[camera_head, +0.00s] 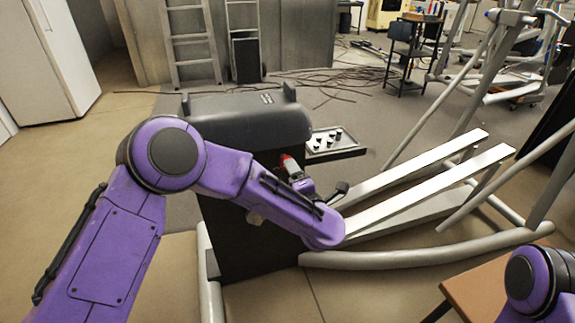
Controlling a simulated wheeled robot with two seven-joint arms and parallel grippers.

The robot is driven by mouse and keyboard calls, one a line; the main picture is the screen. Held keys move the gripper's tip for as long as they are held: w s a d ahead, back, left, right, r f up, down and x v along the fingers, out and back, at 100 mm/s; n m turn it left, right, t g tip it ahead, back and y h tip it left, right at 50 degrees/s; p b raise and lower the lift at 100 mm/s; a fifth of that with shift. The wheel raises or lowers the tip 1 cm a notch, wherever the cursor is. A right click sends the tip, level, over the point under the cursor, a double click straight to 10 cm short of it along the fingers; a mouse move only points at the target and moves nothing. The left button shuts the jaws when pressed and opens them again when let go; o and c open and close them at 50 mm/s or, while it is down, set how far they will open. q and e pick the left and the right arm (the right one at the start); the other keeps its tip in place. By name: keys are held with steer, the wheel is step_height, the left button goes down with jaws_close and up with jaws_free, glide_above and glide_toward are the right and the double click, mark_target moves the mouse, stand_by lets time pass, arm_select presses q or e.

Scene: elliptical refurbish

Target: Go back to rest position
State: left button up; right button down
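My purple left arm reaches in from the left, over the grey and black housing (250,116) of the elliptical machine. Its wrist end is low at the machine's near side. Only a purple joint of my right arm shows at the lower right corner. The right gripper is outside the picture.
A small tray (346,153) with several small dark and light pieces sits beside the housing. White rails (430,195) and grey tubes of the elliptical extend right. A brown table (480,293) stands lower right. Ladders (192,45), cables and a black cart (411,50) are behind. Floor at left is clear.

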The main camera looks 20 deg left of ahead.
arm_select(q)
steer(key=v, duration=0.3)
steer(key=shift+s+d, duration=0.15)
steer(key=shift+s, duration=0.15)
steer(key=s+a+f+m+g+h, duration=0.2)
steer(key=s+f+m+h, duration=0.3)
steer(key=f+m, duration=0.4)
steer(key=s+a+f+m+g+h, duration=0.1)
steer(key=s+a+f+m+h, duration=0.15)
steer(key=s+f+m, duration=0.7)
steer(key=s+a+f+m+g+y, duration=0.1)
steer(key=s+a+f+g, duration=0.4)
steer(key=s, duration=0.7)
steer(key=s+a+f+m+g, duration=0.1)
steer(key=s+a+f+g, duration=0.2)
steer(key=s+a+f, duration=0.65)
step_height(320, 180, up, 24)
steer(key=s+d+p, duration=0.1)
steer(key=d+p, duration=0.2)
steer(key=p, duration=1.9)
steer(key=shift+s, duration=0.3)
